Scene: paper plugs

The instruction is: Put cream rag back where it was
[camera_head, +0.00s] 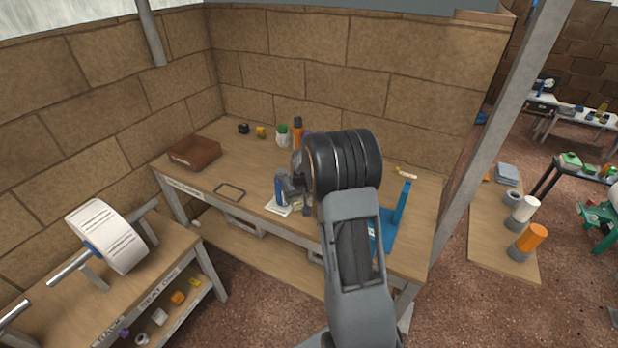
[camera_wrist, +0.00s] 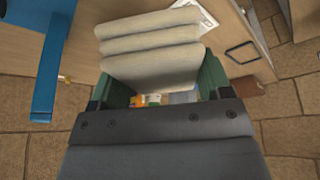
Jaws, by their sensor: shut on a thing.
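The cream rag (camera_wrist: 152,70) is folded in several thick layers and fills the space between the green fingers in the wrist view. My gripper (camera_wrist: 165,84) is shut on it, with a finger at each side. The rag is held over the wooden bench (camera_head: 260,171). I cannot make out the rag in the head view, where my arm covers that part. A black rectangular outline (camera_head: 230,191) is on the bench, left of my arm, with nothing on it; it also shows in the wrist view (camera_wrist: 241,52).
A brown tray (camera_head: 194,152) sits at the bench's left end. Bottles (camera_head: 298,132) stand along the back. A blue stand (camera_head: 401,204) rises right of my arm. A white printed sheet (camera_head: 277,208) lies near the front edge.

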